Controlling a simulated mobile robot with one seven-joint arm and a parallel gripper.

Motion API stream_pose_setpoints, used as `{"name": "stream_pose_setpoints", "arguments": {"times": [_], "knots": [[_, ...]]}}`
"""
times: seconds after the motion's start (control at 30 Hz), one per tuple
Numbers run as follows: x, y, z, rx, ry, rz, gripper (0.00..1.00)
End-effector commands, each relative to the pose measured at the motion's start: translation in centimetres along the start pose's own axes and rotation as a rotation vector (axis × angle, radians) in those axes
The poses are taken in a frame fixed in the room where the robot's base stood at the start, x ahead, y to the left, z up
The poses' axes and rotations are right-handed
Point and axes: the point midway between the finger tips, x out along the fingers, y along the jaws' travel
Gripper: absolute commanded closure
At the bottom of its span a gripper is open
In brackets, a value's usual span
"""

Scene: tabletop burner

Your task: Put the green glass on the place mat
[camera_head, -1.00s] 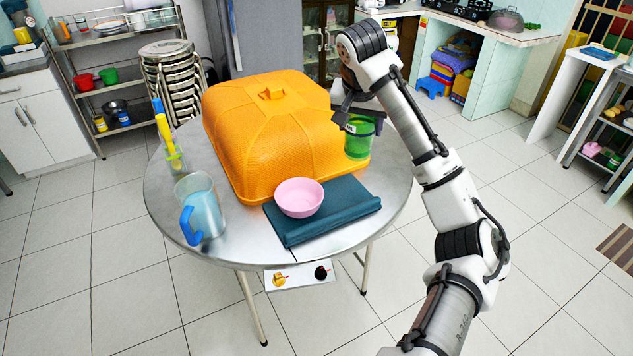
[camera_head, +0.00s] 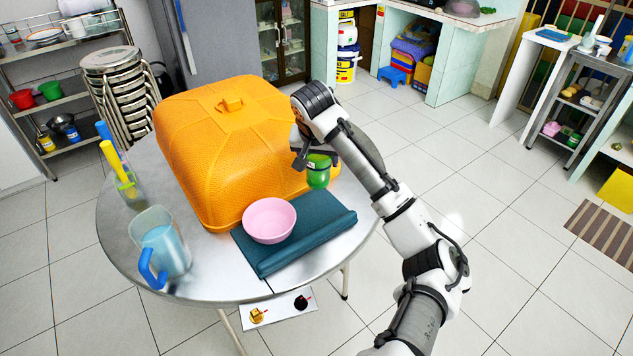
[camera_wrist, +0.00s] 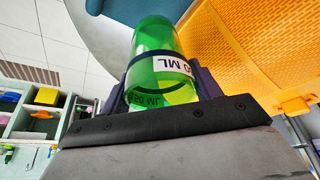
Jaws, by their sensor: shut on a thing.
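The green glass (camera_head: 318,172) is held by my gripper (camera_head: 309,158) near the right edge of the round table, just beyond the far right corner of the place mat. In the wrist view the green glass (camera_wrist: 152,58) sits between the two dark fingers (camera_wrist: 160,86), which are shut on it. The teal place mat (camera_head: 318,226) lies at the front right of the table, with a pink bowl (camera_head: 269,221) on its left part. A rolled or folded edge runs along the mat's right side. The gap beneath the glass is hard to judge.
A large orange mesh cover (camera_head: 222,150) stands directly left of my gripper, behind the mat. A pitcher with a blue handle (camera_head: 160,248) and a clear holder with yellow and blue utensils (camera_head: 124,178) stand at the left of the metal table (camera_head: 205,262). The mat's right part is bare.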

Motion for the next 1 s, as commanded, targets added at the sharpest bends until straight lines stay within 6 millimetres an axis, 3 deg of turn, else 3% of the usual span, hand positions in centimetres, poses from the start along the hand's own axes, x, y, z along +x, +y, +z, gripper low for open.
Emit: {"name": "stream_pose_setpoints", "arguments": {"times": [0.2, 0.43, 0.63, 1.0], "knots": [[3.7, 0.1, 1.5, 0.0, 0.0, 0.0, 0.79], [5.2, 0.0, 2.2, 0.0, 0.0, -0.001, 0.79], [7.7, 0.1, 3.2, 0.001, 0.0, 0.0, 0.79], [8.3, 0.0, 3.4, 0.0, 0.0, -0.001, 0.79]]}}
